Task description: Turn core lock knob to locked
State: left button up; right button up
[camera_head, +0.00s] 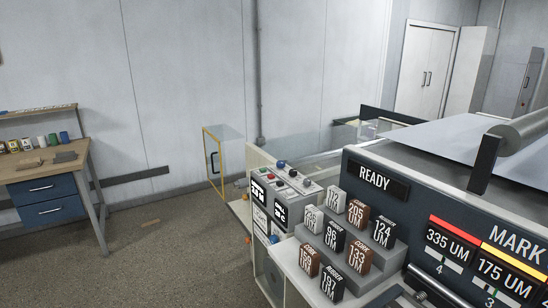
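I cannot single out the core lock knob in the head view. A small control panel (284,186) with several little buttons and knobs, one of them red, stands left of the machine's dark front panel (420,200). The controls are too small to read which is which or how any is set. A blue ball-shaped part (281,165) sits at its back edge. Neither of my grippers can be made out in this view.
Labelled brown, white and black blocks (334,235) stand on a stepped grey stand beside the panel. A sign reads READY (375,179). A roller (520,130) and pale sheet (430,138) lie behind. A workbench (45,180) stands left; the floor between is mostly clear.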

aim_at(280, 164)
jog(key=i+j+z, duration=0.1)
jog(key=i+j, duration=1.4)
